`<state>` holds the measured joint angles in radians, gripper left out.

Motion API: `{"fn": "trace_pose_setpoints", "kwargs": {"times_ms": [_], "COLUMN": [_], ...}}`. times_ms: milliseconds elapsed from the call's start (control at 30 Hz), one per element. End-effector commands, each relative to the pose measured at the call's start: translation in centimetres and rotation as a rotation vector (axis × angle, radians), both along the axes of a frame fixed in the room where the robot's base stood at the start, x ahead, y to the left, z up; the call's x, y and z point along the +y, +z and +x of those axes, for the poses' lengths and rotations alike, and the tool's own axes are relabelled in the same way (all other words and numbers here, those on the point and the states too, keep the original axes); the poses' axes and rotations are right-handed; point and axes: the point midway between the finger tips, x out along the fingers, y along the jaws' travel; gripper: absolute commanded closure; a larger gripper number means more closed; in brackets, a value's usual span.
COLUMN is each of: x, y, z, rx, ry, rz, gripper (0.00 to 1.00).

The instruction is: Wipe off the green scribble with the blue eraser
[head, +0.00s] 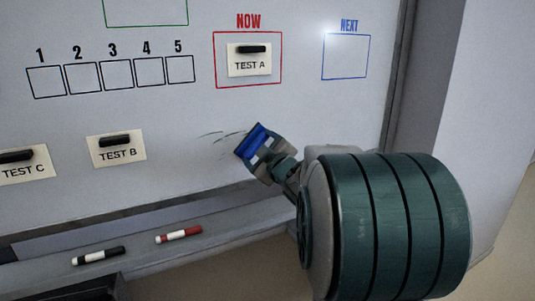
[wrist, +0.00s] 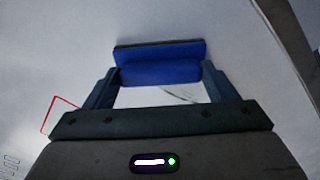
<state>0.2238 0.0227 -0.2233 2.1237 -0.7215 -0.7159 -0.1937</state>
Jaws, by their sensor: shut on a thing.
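The blue eraser (head: 251,137) is held at the whiteboard, right below the red NOW box. My gripper (head: 264,153) is shut on it. In the wrist view, the eraser (wrist: 160,66) sits between the two fingers of my gripper (wrist: 160,80), with its dark pad edge toward the board. I cannot tell for sure whether the pad touches the board. Thin dark strokes of the scribble (head: 213,135) show just left of the eraser; their green is hard to make out. Some strokes (wrist: 181,95) also show below the eraser in the wrist view. The eraser may hide more.
The TEST A card (head: 249,66) hangs in the red box, with the TEST B card (head: 117,152) and TEST C card (head: 24,168) at left. A black marker (head: 98,256) and a red marker (head: 178,235) lie on the ledge. The board's right frame (head: 399,75) is near my arm.

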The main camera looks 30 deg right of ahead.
Motion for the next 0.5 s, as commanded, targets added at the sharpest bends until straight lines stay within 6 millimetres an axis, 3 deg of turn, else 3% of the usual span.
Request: {"fn": "trace_pose_setpoints", "kwargs": {"times_ms": [500], "x": [3.1], "y": [-0.3], "z": [-0.2], "rx": [-0.001], "ry": [0.001], "rz": [-0.001], "gripper": [0.39]}}
